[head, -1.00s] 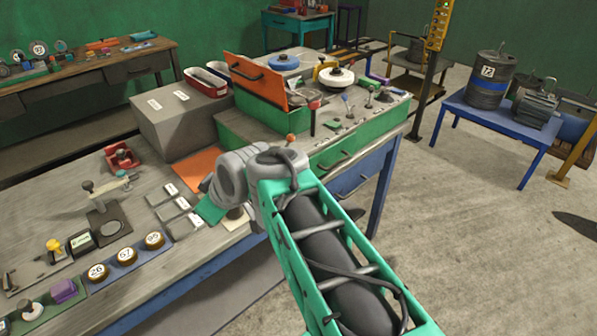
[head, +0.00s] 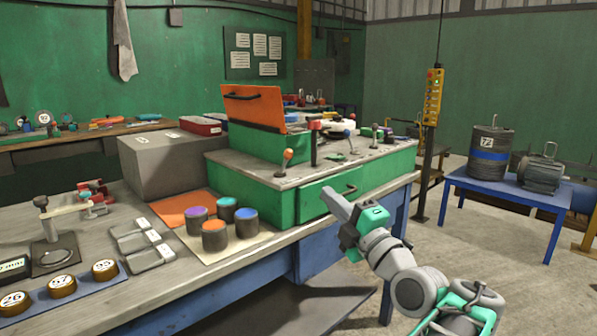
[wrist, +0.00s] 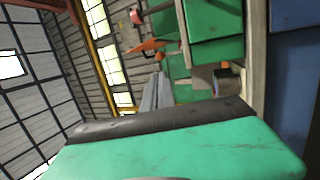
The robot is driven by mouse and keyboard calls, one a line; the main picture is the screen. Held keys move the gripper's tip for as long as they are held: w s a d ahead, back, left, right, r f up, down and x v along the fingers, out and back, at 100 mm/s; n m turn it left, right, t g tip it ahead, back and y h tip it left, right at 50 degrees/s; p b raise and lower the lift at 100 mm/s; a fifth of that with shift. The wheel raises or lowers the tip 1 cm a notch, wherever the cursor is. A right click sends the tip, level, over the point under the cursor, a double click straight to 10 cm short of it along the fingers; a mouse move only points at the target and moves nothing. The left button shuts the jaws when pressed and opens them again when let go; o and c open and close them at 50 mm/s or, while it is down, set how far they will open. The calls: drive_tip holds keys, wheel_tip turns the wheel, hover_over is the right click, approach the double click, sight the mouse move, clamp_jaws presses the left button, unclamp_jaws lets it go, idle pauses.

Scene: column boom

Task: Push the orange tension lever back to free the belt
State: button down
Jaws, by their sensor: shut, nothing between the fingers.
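An orange ball-knobbed lever (head: 286,160) stands at the near left of the green-and-grey bench unit's top, leaning slightly to the right. It looks like the orange tension lever. A second lever with a red knob (head: 314,128) stands upright behind it. I cannot make out a belt. My gripper (head: 333,200) is shut and empty, to the right of and below the orange-knobbed lever, in front of the unit's drawer and apart from the lever. In the wrist view its grey fingers (wrist: 156,92) are together, pointing toward green surfaces and an orange shape I cannot identify.
The green unit (head: 262,208) has a drawer handle facing me and an orange panel (head: 253,106) raised behind. Several coloured-top cups (head: 215,236) stand left of my gripper. A yellow pendant (head: 432,98) hangs at right; a blue table (head: 510,193) stands beyond open floor.

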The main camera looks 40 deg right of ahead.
drive_tip(key=p, duration=0.8)
approach(292, 157)
drive_tip(key=x, duration=0.6)
drive_tip(key=shift+w+a, duration=0.1)
drive_tip(key=shift+w+r, duration=0.1)
drive_tip(key=shift+w, duration=0.3)
